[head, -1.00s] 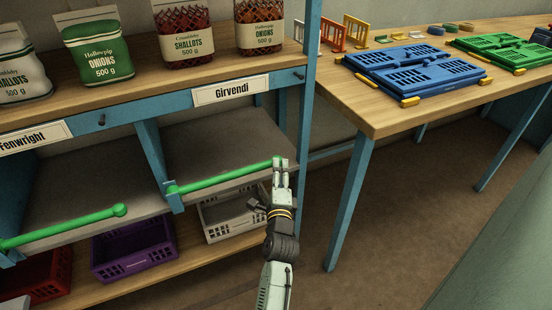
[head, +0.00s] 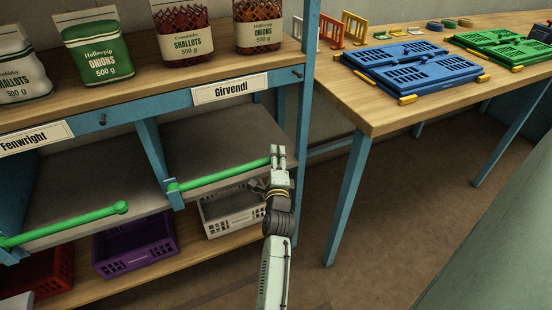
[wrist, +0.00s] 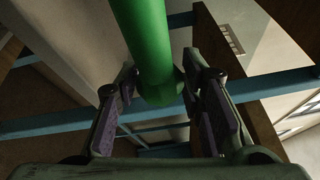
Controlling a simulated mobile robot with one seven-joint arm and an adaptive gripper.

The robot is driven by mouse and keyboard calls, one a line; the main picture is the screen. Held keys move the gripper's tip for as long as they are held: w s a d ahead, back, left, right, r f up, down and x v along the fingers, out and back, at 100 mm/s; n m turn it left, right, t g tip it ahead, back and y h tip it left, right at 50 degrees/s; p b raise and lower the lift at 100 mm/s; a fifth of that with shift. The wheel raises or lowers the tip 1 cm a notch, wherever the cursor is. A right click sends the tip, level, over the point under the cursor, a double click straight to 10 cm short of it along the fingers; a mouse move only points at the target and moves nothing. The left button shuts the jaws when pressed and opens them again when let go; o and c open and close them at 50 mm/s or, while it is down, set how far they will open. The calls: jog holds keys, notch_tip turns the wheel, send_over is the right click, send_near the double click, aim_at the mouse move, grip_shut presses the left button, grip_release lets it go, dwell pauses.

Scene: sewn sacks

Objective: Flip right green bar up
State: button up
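The right green bar (head: 222,175) lies along the front of the right lower shelf, below the Girvendi label. It slopes up slightly to the right from a bracket at its left end. My gripper (head: 278,150) is at the bar's right end and hides part of it in the head view. In the wrist view the green bar (wrist: 147,45) runs down from the top, and its rounded end lies between my gripper's fingers (wrist: 160,88). The fingers are apart, with narrow gaps beside the bar. The left green bar (head: 65,227) lies along the left shelf.
A blue post (head: 308,85) stands just right of my gripper. A white crate (head: 232,215) and a purple crate (head: 135,248) sit below. A wooden table (head: 375,115) with folded blue crates (head: 410,68) is at right. The floor between is clear.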

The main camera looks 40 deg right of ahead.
grip_shut()
jog(key=shift+r, duration=0.1)
dwell(0.4)
jog(key=r+n, duration=0.1)
jog(key=r, duration=0.2)
jog(key=a+r+n+t, duration=0.1)
jog(key=r, duration=0.1)
jog(key=r+n+p, duration=0.1)
jog(key=r, duration=0.2)
jog(key=shift+w+a+r, duration=0.15)
jog(key=shift+w+r, duration=0.05)
jog(key=shift+r, duration=0.1)
jog(key=w+a+r+n+t, duration=0.1)
jog(key=a+r+n, duration=0.4)
jog(key=r, duration=0.5)
jog(key=shift+r+t+p, duration=0.25)
jog(key=shift+t+p, duration=0.05)
jog(key=shift+t, duration=0.5)
jog(key=shift+w+a, duration=0.1)
jog(key=o, duration=0.5)
grip_release()
